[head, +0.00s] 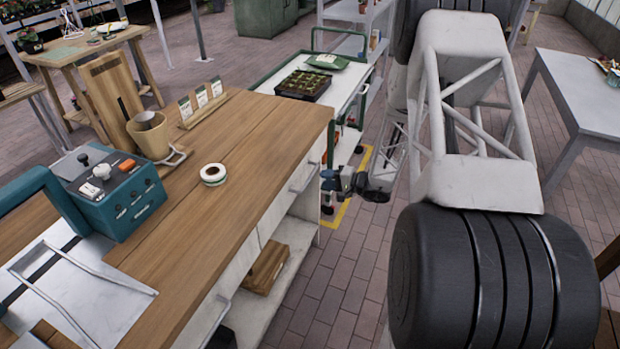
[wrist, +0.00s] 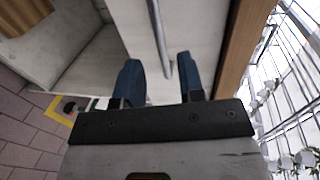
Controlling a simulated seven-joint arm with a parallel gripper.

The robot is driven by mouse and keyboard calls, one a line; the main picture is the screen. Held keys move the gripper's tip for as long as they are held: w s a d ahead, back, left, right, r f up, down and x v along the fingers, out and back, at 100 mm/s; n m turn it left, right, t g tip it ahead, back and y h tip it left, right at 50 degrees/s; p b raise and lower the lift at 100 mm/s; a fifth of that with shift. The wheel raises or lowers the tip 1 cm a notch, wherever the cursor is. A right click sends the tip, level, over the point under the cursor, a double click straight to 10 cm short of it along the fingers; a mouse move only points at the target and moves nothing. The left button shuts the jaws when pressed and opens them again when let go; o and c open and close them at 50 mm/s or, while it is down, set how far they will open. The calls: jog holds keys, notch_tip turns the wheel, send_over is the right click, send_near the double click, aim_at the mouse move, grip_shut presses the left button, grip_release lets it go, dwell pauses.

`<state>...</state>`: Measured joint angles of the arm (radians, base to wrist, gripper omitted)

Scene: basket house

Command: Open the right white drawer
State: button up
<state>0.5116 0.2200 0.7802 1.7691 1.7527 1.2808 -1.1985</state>
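The right white drawer (head: 285,203) is in the bench front below the wooden top, toward its far end. It looks closed. Its metal bar handle (head: 304,178) also shows in the wrist view (wrist: 158,36), running down the white drawer front. My gripper (head: 329,182) is beside this handle at the bench's far corner. In the wrist view its two blue fingers (wrist: 157,72) are apart, one on each side of the handle's near end, with gaps visible. I cannot tell exactly how deep the handle sits between them. The gripper holds nothing.
A left drawer with its own handle (head: 219,308) is nearer in the bench front. Below are open shelves with a wooden box (head: 266,268). A green-framed cart (head: 335,88) stands behind the bench. Brick floor (head: 330,290) in front of the drawers is clear.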

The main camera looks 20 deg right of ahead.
aim_at(310, 176)
jog(key=shift+x, duration=3.3)
jog(key=shift+c, duration=0.3)
grip_shut()
